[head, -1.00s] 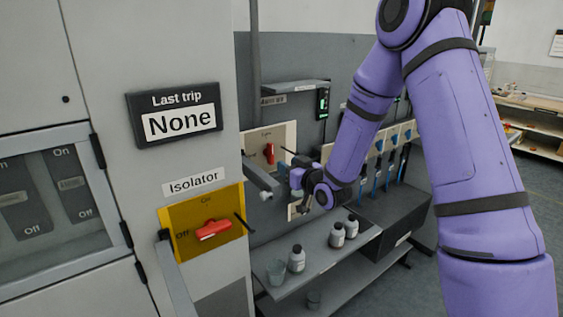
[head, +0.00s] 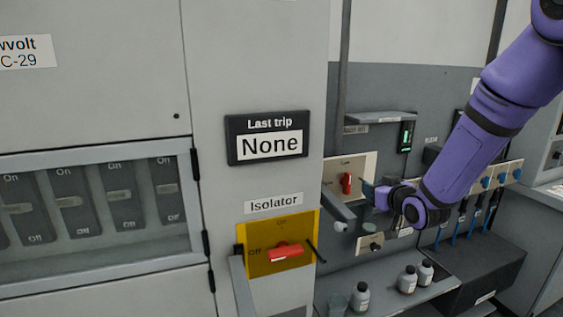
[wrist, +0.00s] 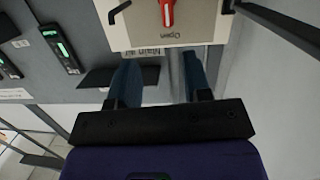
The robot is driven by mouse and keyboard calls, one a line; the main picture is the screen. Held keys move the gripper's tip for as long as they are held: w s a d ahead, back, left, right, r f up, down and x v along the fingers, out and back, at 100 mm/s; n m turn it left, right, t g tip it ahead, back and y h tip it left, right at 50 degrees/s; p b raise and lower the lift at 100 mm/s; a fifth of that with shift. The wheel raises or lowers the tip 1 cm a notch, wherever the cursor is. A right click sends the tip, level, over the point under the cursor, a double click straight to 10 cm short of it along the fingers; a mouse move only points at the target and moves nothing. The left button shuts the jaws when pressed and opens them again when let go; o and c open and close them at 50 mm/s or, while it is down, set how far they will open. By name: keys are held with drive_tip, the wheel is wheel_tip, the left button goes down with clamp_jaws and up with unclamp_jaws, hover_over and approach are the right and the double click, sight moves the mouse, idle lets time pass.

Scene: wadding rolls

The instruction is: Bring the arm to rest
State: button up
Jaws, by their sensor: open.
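My purple arm reaches in from the upper right in the head view. My gripper (head: 372,190) is at its end, in front of the grey wall panel, just right of a cream plate (head: 343,165) with a red handle (head: 347,184). In the wrist view my gripper (wrist: 158,75) has two blue fingers standing apart with nothing between them. Beyond the fingertips is the cream plate (wrist: 185,32), marked "Open", with the red handle (wrist: 167,12). I cannot tell the exact gap from fingertips to plate.
A grey cabinet carries a yellow isolator plate (head: 300,225) with a red switch (head: 286,252) and a "Last trip None" sign (head: 267,137). Breaker switches (head: 117,196) sit behind a frame at left. Bottles (head: 407,279) stand on a shelf below my gripper. Blue-handled tools (head: 461,225) hang at right.

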drive_tip(key=s+d+r+m+g+h, duration=0.25)
drive_tip(key=s+r+g+h, duration=0.2)
drive_tip(key=s+r, duration=0.85)
drive_tip(key=s+r+m+g, duration=0.1)
drive_tip(key=s+g, duration=0.4)
drive_tip(key=s, duration=1.9)
drive_tip(key=shift+s+d+g+y, duration=0.35)
